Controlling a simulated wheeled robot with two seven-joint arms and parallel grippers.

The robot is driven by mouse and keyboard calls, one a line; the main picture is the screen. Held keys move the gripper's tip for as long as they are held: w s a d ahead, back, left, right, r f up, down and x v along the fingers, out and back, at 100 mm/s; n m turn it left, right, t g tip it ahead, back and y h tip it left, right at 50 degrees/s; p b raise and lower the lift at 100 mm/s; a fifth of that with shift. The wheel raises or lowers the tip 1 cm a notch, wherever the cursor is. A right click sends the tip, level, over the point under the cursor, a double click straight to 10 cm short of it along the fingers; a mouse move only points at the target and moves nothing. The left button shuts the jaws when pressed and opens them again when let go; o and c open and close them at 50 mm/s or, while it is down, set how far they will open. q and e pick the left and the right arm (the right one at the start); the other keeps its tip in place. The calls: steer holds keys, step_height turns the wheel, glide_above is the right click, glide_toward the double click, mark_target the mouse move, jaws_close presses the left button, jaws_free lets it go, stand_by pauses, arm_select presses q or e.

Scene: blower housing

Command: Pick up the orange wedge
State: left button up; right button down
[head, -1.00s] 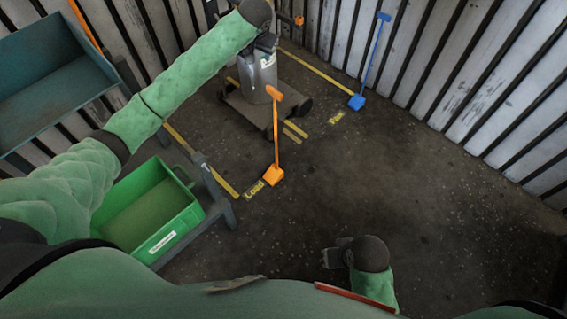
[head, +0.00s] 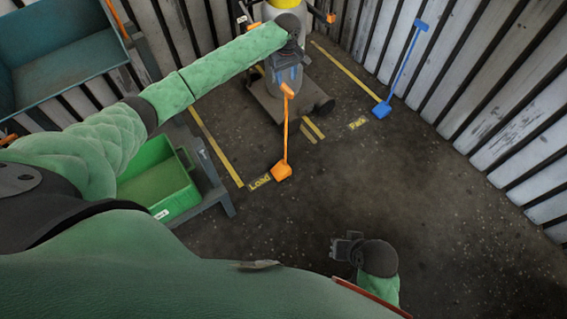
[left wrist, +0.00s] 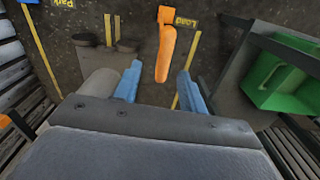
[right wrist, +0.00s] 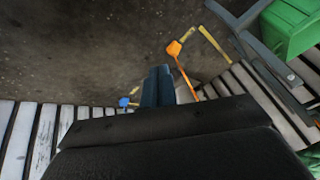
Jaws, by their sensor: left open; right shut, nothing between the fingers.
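The orange wedge (head: 282,172) stands on the floor by the yellow "Load" label, with a thin pole rising to an orange grip (head: 288,90). My left gripper (head: 287,77) is open just beyond the top of that grip in the head view. In the left wrist view the orange grip (left wrist: 166,52) shows ahead of and between the blue fingers (left wrist: 158,74); I see no contact. My right gripper (head: 340,247) is shut and empty, low over open floor. In the right wrist view the wedge (right wrist: 174,48) is beyond its closed fingers (right wrist: 158,72).
A wheeled cart (head: 262,105) with a grey container stands behind the grip. A blue wedge (head: 382,110) with a pole stands by the "Park" label. A green bin (head: 178,203) sits on a grey stand at left. Slatted walls close the back and right. The right floor is clear.

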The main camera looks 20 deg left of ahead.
mark_target(286, 93)
arm_select(q)
steer(key=shift+d+f+n, duration=0.1)
steer(key=shift+f+n, duration=0.05)
steer(key=shift+n, duration=0.15)
step_height(286, 93, down, 2)
steer(key=shift+f, duration=0.1)
steer(key=shift+s+f+p, duration=0.2)
steer(key=shift+f+p, duration=0.05)
steer(key=shift+f, duration=1.1)
steer(key=shift+s+f+p, duration=0.2)
steer(key=shift+f+p, duration=0.05)
steer(key=shift+f, duration=1.05)
arm_select(e)
steer(key=shift+s+d+r, duration=0.2)
steer(key=shift+d+r, duration=0.55)
arm_select(q)
jaws_close()
